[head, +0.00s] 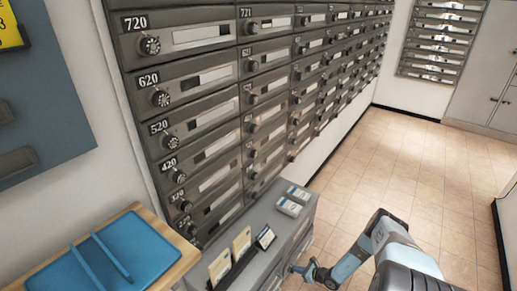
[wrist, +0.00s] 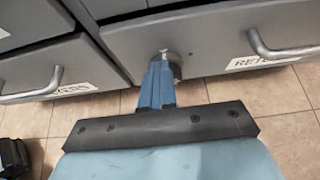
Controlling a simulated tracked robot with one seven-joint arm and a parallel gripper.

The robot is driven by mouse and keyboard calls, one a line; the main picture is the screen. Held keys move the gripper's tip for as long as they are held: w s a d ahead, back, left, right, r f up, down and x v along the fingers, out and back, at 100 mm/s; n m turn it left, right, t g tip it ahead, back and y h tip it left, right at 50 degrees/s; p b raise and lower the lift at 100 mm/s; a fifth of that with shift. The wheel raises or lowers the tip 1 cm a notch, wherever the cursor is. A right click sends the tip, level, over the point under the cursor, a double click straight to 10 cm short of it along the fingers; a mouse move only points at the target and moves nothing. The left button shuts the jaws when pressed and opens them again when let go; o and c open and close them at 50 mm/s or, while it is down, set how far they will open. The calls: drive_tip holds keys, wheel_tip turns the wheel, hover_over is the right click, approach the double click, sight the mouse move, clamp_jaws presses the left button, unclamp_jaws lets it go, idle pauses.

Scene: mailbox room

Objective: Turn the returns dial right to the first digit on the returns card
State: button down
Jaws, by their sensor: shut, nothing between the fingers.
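My gripper (head: 304,269) is low at the front of the grey cabinet (head: 262,225). In the wrist view its blue fingers (wrist: 161,72) are shut with nothing between them. Their tips are in front of a small round grey dial (wrist: 175,62) on the cabinet front. The fingers cover part of the dial, so its mark and digits cannot be read, nor whether they touch it. A label starting "RE" (wrist: 262,60) is on the drawer front to the right. Cards (head: 242,242) stand in a rack on the cabinet; their writing is too small to read.
Drawer handles (wrist: 285,48) stick out on both sides of the dial. A wall of numbered mailboxes with dials (head: 150,45) rises behind the cabinet. White-and-blue packs (head: 289,207) lie on its top. A blue tray (head: 135,245) rests at left. The tiled floor (head: 420,150) at right is clear.

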drive_tip(key=shift+w+d+r, duration=0.1)
drive_tip(key=shift+w+r, duration=0.05)
drive_tip(key=shift+w, duration=0.3)
drive_tip(key=shift+w+d+r, duration=0.1)
drive_tip(key=shift+w, duration=0.35)
drive_tip(key=shift+w+d+f, duration=0.1)
drive_tip(key=shift+f, duration=0.1)
drive_tip(key=shift+s+d+f, duration=0.1)
drive_tip(key=shift+s+d, duration=0.05)
drive_tip(key=shift+s, duration=0.05)
drive_tip(key=shift+r, duration=0.35)
drive_tip(key=s+d, duration=0.2)
drive_tip(key=d, duration=0.1)
drive_tip(key=s+d, duration=0.1)
drive_tip(key=d, duration=0.1)
drive_tip(key=shift+s, duration=0.15)
